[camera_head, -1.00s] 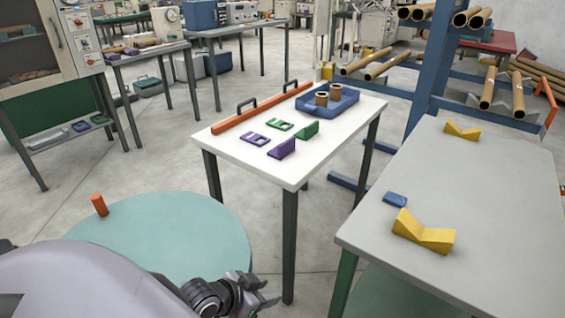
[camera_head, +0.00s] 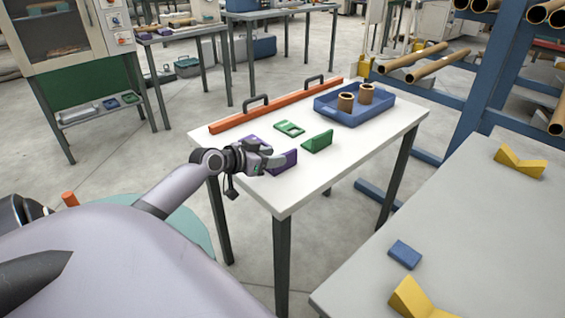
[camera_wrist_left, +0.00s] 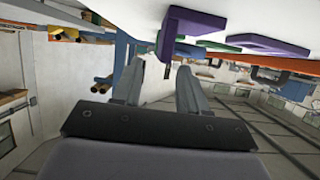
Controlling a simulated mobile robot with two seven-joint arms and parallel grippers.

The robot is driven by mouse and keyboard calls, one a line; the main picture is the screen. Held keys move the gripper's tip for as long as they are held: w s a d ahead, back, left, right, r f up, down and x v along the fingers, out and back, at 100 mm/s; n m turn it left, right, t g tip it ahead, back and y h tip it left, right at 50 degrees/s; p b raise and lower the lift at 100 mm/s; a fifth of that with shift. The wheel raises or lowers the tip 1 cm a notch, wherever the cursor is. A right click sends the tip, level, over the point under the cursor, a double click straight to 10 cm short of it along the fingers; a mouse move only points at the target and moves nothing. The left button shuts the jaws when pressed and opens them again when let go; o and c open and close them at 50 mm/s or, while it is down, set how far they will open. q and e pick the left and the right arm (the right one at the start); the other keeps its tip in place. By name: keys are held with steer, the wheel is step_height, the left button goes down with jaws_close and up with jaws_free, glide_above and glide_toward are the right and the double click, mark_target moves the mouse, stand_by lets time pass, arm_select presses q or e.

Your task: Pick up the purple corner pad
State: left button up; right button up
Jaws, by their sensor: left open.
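The purple corner pad (camera_head: 287,161) stands near the left front edge of the white table (camera_head: 330,165). My left gripper (camera_head: 273,155) is at that edge, just left of the pad, and hides part of it. In the left wrist view the gripper (camera_wrist_left: 160,66) is open with nothing between its fingers. There the purple corner pad (camera_wrist_left: 190,24) shows above the fingers, with the white tabletop at the top of the picture. A flat purple plate (camera_head: 251,139) behind the gripper is mostly hidden in the head view. My right gripper is out of view.
A green corner pad (camera_head: 317,142) and flat green plate (camera_head: 288,128) lie close by. Behind them are an orange bar (camera_head: 285,104) with black handles and a blue tray (camera_head: 375,112) holding two brown rings. A grey table (camera_head: 470,225) stands at right.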

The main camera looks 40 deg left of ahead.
arm_select(q)
steer(key=shift+a+x, duration=0.2)
steer(key=shift+x, duration=2.45)
jaws_close()
